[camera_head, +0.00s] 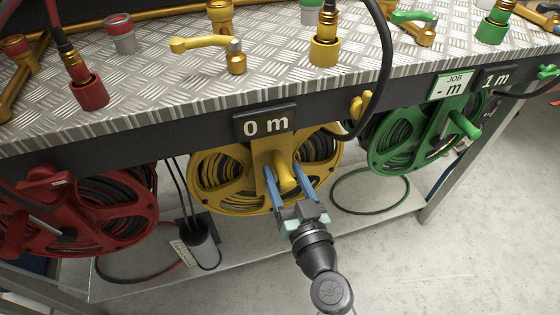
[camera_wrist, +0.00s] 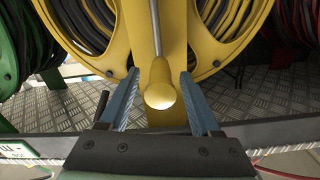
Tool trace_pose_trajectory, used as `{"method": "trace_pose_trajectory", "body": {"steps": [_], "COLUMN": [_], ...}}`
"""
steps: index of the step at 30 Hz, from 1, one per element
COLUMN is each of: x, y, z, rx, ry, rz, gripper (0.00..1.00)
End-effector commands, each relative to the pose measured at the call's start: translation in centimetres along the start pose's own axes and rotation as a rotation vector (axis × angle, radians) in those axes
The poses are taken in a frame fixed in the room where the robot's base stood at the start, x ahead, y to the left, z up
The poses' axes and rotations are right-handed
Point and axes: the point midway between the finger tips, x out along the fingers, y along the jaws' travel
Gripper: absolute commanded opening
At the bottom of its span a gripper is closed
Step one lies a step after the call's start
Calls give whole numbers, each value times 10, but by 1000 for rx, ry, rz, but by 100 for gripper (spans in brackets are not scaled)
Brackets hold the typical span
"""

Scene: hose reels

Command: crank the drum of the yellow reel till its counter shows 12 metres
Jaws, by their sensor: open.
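The yellow reel (camera_head: 215,180) hangs under the bench edge, with black hose wound on its drum. Its counter (camera_head: 265,123) shows 0 m. Its yellow crank handle (camera_head: 284,176) points out toward my gripper. My gripper (camera_head: 286,175) is open, with one blue finger on each side of the handle. In the wrist view the handle's rounded knob (camera_wrist: 160,96) sits between the two fingers (camera_wrist: 158,100), with a gap visible on each side. The yellow reel (camera_wrist: 218,45) fills the upper middle of that view.
A red reel (camera_head: 110,208) hangs to the left and a green reel (camera_head: 405,140) to the right; the green counter (camera_head: 496,80) reads 1 m. A job card (camera_head: 452,86) reads "- m". Open floor lies in front.

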Motion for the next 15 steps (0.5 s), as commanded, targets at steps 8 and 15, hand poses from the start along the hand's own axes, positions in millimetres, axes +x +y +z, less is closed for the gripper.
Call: {"method": "trace_pose_trajectory", "body": {"steps": [8,15], "x": [29,32], "y": [-1,0], "z": [0,0], "rx": [0,0], "ry": [0,0], "rz": [-2,-1], "gripper": [64,64]}}
